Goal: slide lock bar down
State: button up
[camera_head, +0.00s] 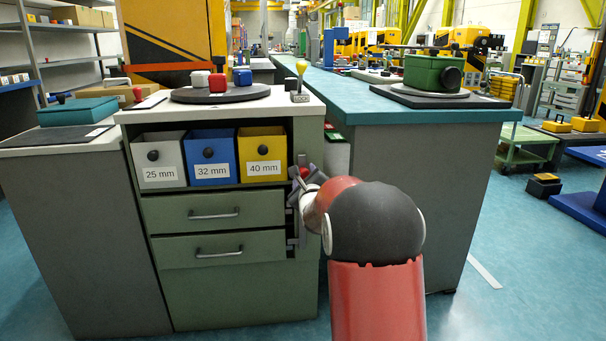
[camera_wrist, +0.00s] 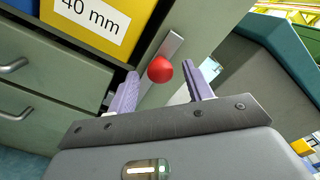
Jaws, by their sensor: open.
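The lock bar (camera_wrist: 171,47) is a grey metal strip on the right front edge of the green cabinet, with a red ball knob (camera_wrist: 160,69) on it. In the wrist view my gripper (camera_wrist: 164,78) is open, with one finger on each side of the red knob. I cannot tell whether either finger touches it. In the head view the knob (camera_head: 304,172) shows as a small red spot beside my gripper (camera_head: 301,184), just right of the 40 mm bin. My arm hides part of the bar there.
The cabinet (camera_head: 240,290) holds grey, blue and yellow bins (camera_head: 262,155) above two handled drawers (camera_head: 218,252). A teal-topped counter (camera_head: 420,112) stands close on the right of my arm. A round dark tray (camera_head: 222,95) with small blocks is on top.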

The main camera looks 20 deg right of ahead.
aim_at(303, 175)
jog(key=shift+x, duration=1.55)
jog(key=shift+c, duration=0.4)
grip_shut()
